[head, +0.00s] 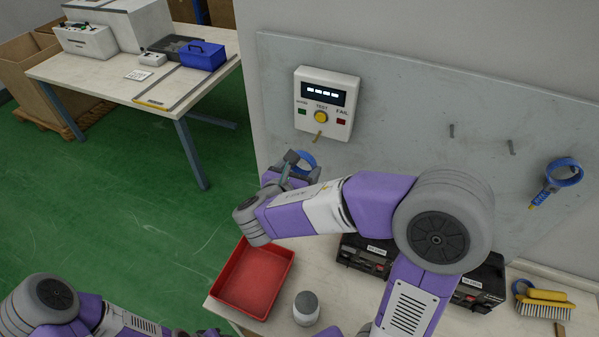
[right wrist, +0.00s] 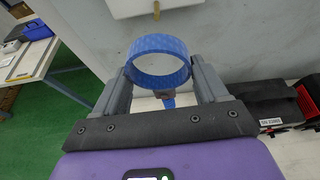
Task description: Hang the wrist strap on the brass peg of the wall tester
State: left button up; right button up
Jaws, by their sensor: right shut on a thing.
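A blue ring-shaped wrist strap (head: 307,157) is held in my right gripper (head: 295,160). In the right wrist view the strap (right wrist: 160,62) sits between the two grey fingers of the gripper (right wrist: 160,78), its loop open toward the camera and a short blue tail below. The white wall tester (head: 326,104) is on the grey wall panel, with a yellow button and lit display. Its brass peg (head: 318,136) sticks out at its lower edge, just above the strap. In the right wrist view the peg (right wrist: 156,11) also shows above the loop, apart from it. My left gripper is out of view.
Another blue strap (head: 565,173) hangs on the panel at right, beside two bare hooks. Below are a red tray (head: 254,280), a grey-lidded jar (head: 306,307), black cases (head: 365,257) and a yellow brush (head: 545,304). A separate table (head: 125,78) stands at back left.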

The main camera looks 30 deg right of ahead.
jog(key=shift+d+r, duration=0.1)
jog(key=shift+d, duration=0.15)
jog(key=shift+w+d+f, duration=0.2)
jog(key=shift+w+d, duration=1.1)
jog(key=shift+d, duration=0.25)
jog(key=shift+w+d+f, duration=0.15)
jog(key=shift+w+d, duration=1.15)
jog(key=shift+d, duration=0.2)
jog(key=shift+w+d+f+b, duration=0.45)
jog(key=shift+d+f+b, duration=0.05)
jog(key=shift+b, duration=0.05)
jog(key=o, duration=1.1)
jog(key=shift+o, duration=0.2)
jog(key=v, duration=0.7)
jog(key=shift+s+a+r+p, duration=0.1)
jog(key=shift+a+p, duration=0.15)
jog(key=shift+p, duration=0.15)
